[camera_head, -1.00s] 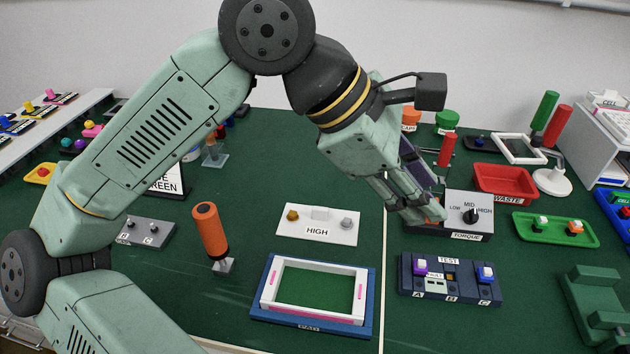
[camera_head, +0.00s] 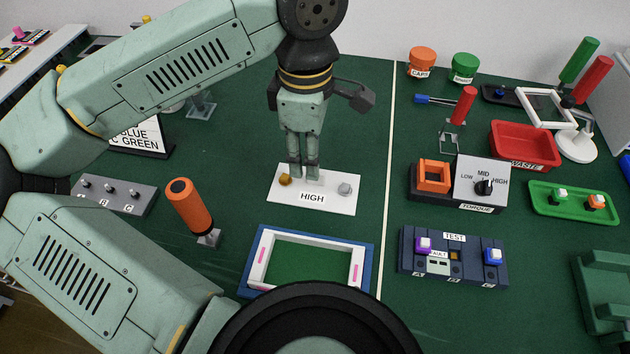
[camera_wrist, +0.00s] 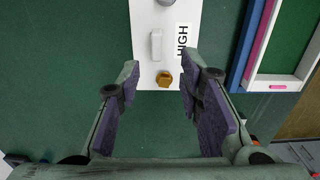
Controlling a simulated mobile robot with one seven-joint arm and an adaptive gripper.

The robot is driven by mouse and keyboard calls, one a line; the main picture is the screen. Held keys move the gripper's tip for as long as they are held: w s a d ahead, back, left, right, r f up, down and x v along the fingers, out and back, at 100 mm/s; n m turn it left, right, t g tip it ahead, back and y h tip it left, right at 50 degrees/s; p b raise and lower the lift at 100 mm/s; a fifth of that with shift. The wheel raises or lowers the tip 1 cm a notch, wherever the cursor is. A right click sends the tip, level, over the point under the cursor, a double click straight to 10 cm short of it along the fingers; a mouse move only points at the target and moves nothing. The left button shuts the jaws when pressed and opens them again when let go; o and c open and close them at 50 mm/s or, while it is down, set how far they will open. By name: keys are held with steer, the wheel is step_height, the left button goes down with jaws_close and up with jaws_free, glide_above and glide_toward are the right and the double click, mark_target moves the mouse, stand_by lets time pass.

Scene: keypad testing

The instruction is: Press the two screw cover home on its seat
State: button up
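A white plate marked HIGH (camera_head: 333,199), probably the two screw cover, lies on the green table. It bears a brass hex screw head (camera_head: 286,180), a grey screw head (camera_head: 344,189) and a white raised block between them, partly hidden behind my fingers. My gripper (camera_head: 304,175) points down over the plate's back left part, near the brass head and block. In the wrist view the plate (camera_wrist: 144,58) reaches between the open fingers (camera_wrist: 160,75), with the brass head (camera_wrist: 164,80) between them and the white block (camera_wrist: 156,45) just beyond. Nothing is held. Contact beneath the plate is hidden.
A blue-edged white frame (camera_head: 255,265) lies in front of the plate. An orange-handled tool (camera_head: 190,207) stands to the left. Right are the torque box (camera_head: 481,184) with an orange block (camera_head: 433,176), the TEST unit (camera_head: 453,270) and a red waste tray (camera_head: 525,152).

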mark_target(315, 183)
steer(key=shift+w+d+f+p, duration=0.15)
steer(key=shift+f+p, duration=0.2)
steer(key=shift+f, duration=1.9)
jaws_close()
